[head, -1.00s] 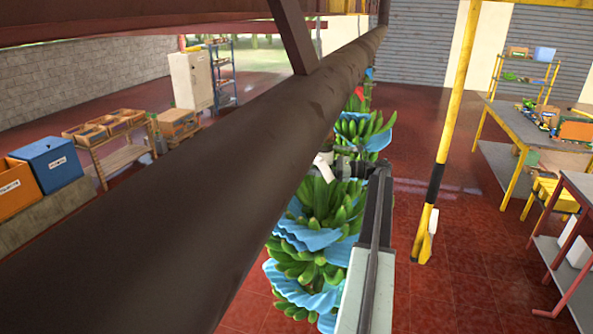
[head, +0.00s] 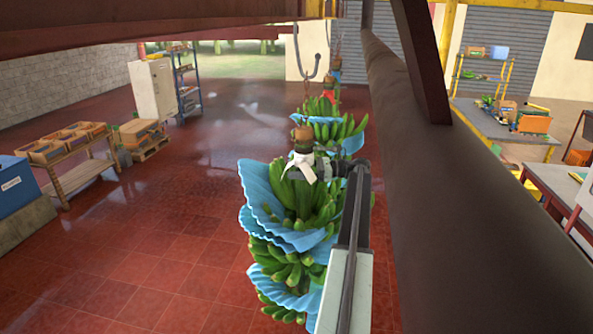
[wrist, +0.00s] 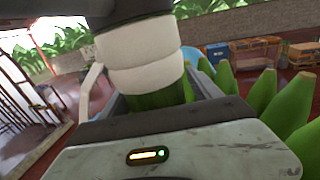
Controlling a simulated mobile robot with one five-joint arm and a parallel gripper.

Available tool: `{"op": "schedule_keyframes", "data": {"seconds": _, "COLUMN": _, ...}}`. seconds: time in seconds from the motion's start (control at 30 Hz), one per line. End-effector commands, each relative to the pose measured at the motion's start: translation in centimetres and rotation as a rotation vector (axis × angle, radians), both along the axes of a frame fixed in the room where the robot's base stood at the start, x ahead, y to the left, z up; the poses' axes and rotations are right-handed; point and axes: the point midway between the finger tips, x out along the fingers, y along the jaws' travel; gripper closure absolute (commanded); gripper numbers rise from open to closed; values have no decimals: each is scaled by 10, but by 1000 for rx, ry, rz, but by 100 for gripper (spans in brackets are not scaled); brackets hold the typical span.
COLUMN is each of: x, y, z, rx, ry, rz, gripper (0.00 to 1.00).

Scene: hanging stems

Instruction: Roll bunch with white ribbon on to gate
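The bunch with the white ribbon (head: 299,168) hangs upright, green bananas (head: 325,205) showing between blue sheets. My gripper (head: 316,168) is at its stem, at ribbon height, in the head view. In the wrist view the white-wrapped stem (wrist: 143,65) stands between my gripper's two grey fingers (wrist: 158,98), which appear closed against it. The fingertips are hidden behind the stem. Banana tips (wrist: 262,95) are close on the right. I cannot make out a gate.
Another bunch with a red ribbon (head: 328,97) hangs just behind. A thick dark rail (head: 415,150) runs close on the right. Crates on a wooden rack (head: 75,180), a cabinet (head: 152,90) and a blue bin (head: 22,188) stand left. The red floor between is clear.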

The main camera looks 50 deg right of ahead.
Motion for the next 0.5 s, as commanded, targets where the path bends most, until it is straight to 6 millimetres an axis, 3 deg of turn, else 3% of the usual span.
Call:
{"op": "schedule_keyframes", "data": {"seconds": 0.33, "x": -2, "y": -2, "z": 1, "rx": 0, "ry": -3, "rz": -1, "gripper": 27}}
{"op": "schedule_keyframes", "data": {"seconds": 0.5, "x": -16, "y": -15, "z": 1, "rx": 0, "ry": -4, "rz": -2, "gripper": 27}}
